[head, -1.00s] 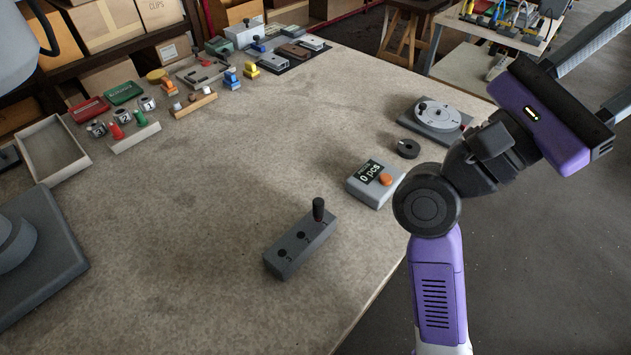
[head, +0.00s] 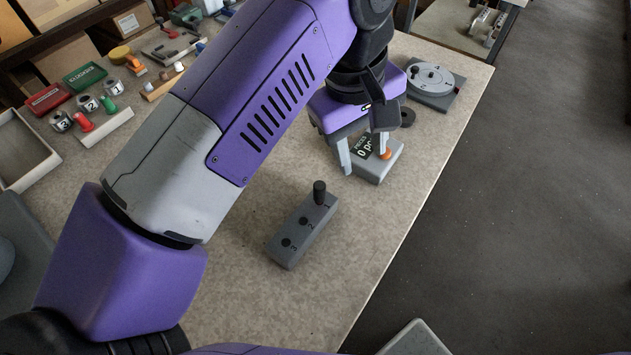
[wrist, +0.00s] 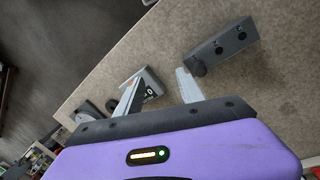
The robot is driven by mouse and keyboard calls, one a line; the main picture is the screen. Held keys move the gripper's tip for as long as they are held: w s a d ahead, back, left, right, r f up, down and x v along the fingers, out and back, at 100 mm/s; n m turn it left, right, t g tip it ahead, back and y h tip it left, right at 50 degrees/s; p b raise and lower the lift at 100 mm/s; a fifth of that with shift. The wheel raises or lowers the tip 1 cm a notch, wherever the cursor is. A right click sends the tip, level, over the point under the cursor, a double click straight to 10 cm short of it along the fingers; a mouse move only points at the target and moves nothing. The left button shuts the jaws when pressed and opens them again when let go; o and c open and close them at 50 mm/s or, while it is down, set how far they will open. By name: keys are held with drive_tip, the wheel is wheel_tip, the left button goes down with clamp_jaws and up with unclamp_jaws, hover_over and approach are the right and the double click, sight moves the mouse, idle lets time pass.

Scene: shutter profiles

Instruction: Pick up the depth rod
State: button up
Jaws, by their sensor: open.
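A dark rod with a rounded top and a red ring (head: 319,192), likely the depth rod, stands upright in hole 1 of a grey block (head: 291,250). Holes 2 and 3 look empty. In the wrist view the rod (wrist: 195,66) shows at the near end of the block (wrist: 226,46), just beyond one fingertip. My gripper (head: 365,162) is open, pointing down near the counter box, behind and right of the rod. In the wrist view nothing is seen held between the fingers (wrist: 158,74), and the rod is outside them.
A grey counter box (head: 375,168) with an orange button is by my fingers. Behind it are a black ring (head: 407,117) and a round dial on a plate (head: 433,82). Trays and small parts (head: 88,101) are at left. The table's right edge is close; the tabletop around the block is clear.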

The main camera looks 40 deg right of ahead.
drive_tip(key=y, duration=0.2)
hover_over(319, 185)
drive_tip(key=shift+s+d+f+t, duration=0.15)
drive_tip(key=shift+f+t, duration=0.05)
drive_tip(key=shift+t, duration=0.1)
drive_tip(key=shift+f+p, duration=0.8)
drive_tip(key=shift+f, duration=2.9)
clamp_jaws()
